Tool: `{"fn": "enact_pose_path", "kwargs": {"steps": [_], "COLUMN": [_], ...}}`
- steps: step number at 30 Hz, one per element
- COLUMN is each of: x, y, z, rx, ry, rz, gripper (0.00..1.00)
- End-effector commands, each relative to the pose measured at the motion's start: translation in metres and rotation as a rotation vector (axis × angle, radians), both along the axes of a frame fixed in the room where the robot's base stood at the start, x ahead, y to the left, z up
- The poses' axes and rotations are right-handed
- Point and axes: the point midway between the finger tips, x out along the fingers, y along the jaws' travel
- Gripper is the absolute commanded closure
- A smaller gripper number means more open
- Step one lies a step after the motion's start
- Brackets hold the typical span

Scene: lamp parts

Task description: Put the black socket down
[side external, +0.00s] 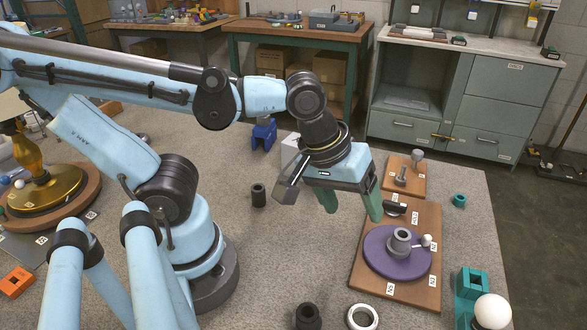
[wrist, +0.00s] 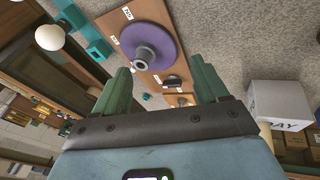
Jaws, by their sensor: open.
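A black cylinder (side external: 258,195) stands upright on the grey tabletop left of my gripper. A second dark, hollow cylinder (side external: 308,316) stands at the front edge of the view. A small black piece (side external: 397,208) lies on the wooden board behind the purple disc; it also shows in the wrist view (wrist: 172,82). I cannot tell for certain which is the black socket. My gripper (side external: 350,203) is open, its green fingers apart and nothing held between them. It hangs above the table, left of the board. In the wrist view the fingers (wrist: 160,82) frame the black piece.
The wooden board (side external: 418,293) carries a purple disc (side external: 380,262) with a grey collar. A white ring (side external: 362,317), a teal holder (side external: 470,285) and a white ball (side external: 492,311) are near the front right. A white box (wrist: 280,103) shows right. Table left of the board is mostly clear.

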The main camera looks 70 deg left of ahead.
Motion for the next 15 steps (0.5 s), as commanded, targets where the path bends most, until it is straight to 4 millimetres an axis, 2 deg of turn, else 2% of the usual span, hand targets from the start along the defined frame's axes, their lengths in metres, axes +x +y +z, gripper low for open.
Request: {"fn": "enact_pose_path", "kwargs": {"steps": [3, 9, 15], "x": [0.015, 0.030, 0.035], "y": [0.029, 0.066, 0.082], "z": [0.001, 0.006, 0.008], "rx": [0.102, 0.288, 0.384], "ry": [-0.103, -0.225, -0.266], "rz": [-0.150, -0.364, -0.459], "gripper": [0.27, 0.27, 0.27]}}
